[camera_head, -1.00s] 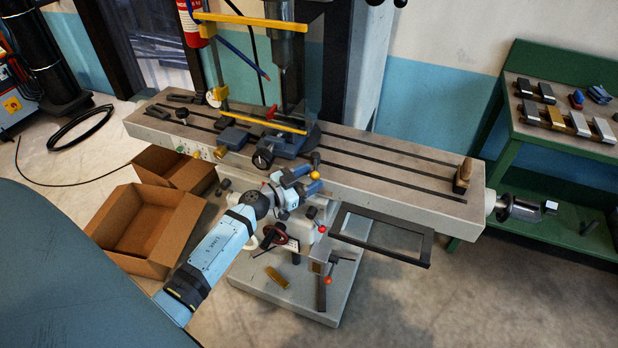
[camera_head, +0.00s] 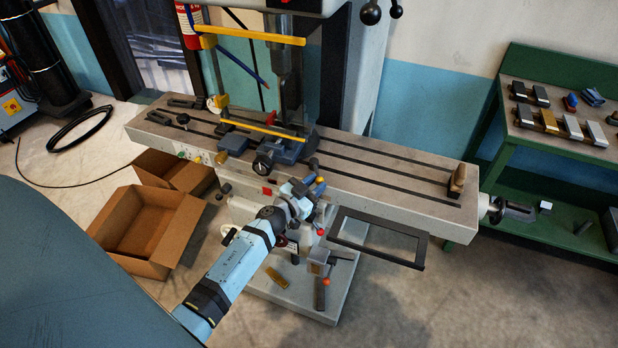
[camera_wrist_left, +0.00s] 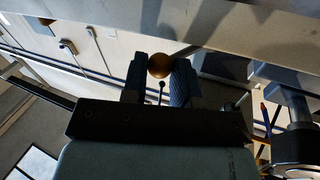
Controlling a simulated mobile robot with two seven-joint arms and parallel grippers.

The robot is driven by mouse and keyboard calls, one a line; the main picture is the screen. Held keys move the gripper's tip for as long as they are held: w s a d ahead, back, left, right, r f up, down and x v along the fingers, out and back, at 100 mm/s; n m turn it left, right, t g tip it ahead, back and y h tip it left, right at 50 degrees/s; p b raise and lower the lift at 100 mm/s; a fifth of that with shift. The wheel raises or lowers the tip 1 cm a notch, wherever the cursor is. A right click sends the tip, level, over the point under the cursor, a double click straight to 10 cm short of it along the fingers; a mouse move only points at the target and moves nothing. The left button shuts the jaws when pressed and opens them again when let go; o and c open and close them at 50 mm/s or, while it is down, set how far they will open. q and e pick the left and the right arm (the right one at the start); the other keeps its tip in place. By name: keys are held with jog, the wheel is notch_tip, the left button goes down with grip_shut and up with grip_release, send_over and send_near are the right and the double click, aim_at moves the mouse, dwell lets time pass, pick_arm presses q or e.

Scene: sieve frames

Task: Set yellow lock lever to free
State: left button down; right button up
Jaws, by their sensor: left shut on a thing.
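The yellow lock lever (camera_head: 320,180) ends in a round yellow knob below the front edge of the machine table. In the left wrist view the knob (camera_wrist_left: 158,66) sits between the two dark finger pads, with a thin stem below it. My left gripper (camera_head: 312,187) is shut on this lever, reaching up from the lower left. The lever's base and pivot are hidden behind the gripper in the head view. My right gripper is not in view.
The long slotted machine table (camera_head: 400,183) is just beyond the gripper. A red-knobbed lever (camera_head: 320,232) is just below it. A black frame (camera_head: 375,238) sticks out to the right. Open cardboard boxes (camera_head: 150,228) stand at the left, a green bench (camera_head: 560,150) at the right.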

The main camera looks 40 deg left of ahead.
pick_arm(q)
jog(key=shift+w+d+r+n+y, duration=0.1)
jog(key=shift+w+d+n+y, duration=0.15)
jog(key=shift+y, duration=0.25)
jog(key=shift+s, duration=0.1)
jog(key=c, duration=0.9)
grip_release()
jog(key=s+a+b, duration=0.1)
jog(key=s, duration=1.2)
jog(key=shift+s, duration=0.35)
